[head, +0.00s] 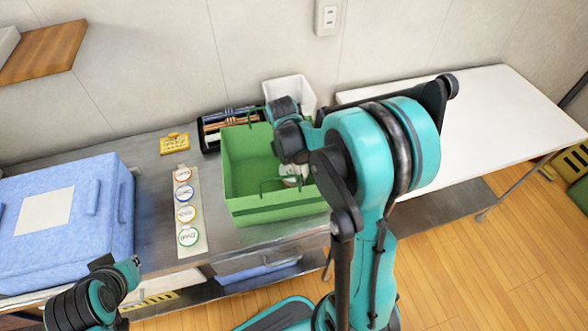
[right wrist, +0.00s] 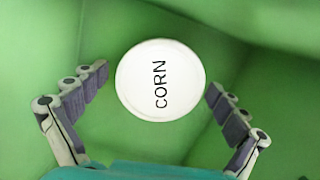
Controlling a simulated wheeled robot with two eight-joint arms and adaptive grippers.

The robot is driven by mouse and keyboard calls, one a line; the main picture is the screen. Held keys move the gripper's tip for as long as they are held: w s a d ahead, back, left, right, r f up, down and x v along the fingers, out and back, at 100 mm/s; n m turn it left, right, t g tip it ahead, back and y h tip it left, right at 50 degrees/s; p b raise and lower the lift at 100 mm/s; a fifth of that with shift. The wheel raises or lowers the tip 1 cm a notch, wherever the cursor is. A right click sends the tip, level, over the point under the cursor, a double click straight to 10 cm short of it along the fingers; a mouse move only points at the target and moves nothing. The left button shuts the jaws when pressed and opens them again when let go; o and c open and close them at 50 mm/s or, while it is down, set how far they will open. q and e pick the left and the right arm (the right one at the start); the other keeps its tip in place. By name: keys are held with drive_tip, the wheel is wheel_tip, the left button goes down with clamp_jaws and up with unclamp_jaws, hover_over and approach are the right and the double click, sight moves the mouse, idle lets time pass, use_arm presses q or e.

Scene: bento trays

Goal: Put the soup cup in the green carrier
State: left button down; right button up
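The soup cup (right wrist: 160,80), with a round white lid marked CORN, is in the green carrier in the right wrist view. It looks upright, its lid facing the camera. The green carrier (head: 280,211) stands on the metal counter in the head view, and its green inside fills the right wrist view. My right gripper (right wrist: 157,81) is open, with a finger on each side of the lid and a gap at both. In the head view my right arm hides most of the carrier's right side. My left gripper (head: 127,270) is low at the left, its fingers unclear.
A blue box (head: 117,230) stands at the left. A strip of round labels (head: 199,240) lies left of the carrier. Behind are a yellow sign (head: 174,143), a black holder (head: 208,139) and a white bin (head: 298,88). A bare white table (head: 490,115) is at the right.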

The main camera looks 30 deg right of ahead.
sight(290, 171)
drive_tip(key=shift+r, duration=0.15)
drive_tip(key=shift+r+p, duration=0.3)
drive_tip(key=shift+r, duration=0.05)
wheel_tip(290, 171, up, 11)
drive_tip(key=a+p, duration=0.1)
drive_tip(key=p, duration=0.2)
drive_tip(key=shift+a+r, duration=0.15)
drive_tip(key=shift+a, duration=0.05)
